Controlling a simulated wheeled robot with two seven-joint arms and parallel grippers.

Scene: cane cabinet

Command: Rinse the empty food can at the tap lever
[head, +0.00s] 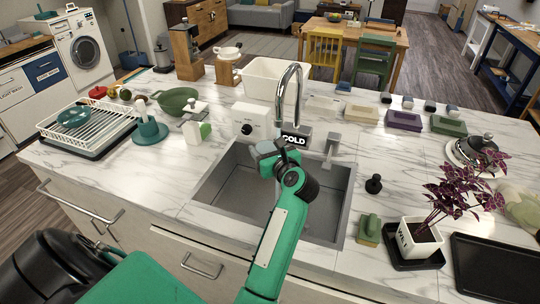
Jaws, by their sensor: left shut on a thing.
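My left gripper (280,152) is over the back part of the sink (228,185), just below the end of the tall curved tap (298,85). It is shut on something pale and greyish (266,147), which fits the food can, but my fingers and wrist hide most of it. I cannot tell whether water is running. The grey tap lever (333,148) stands at the sink's back right, apart from the gripper. A black sign reading COLD (294,139) is beside it. My right gripper is not in view.
A white box with a dial (252,121) and a soap bottle (192,131) stand left of the tap. A dish rack (88,125) is at the far left. A potted plant (420,236), black stopper (374,184) and green sponge holder (369,230) stand right of the sink.

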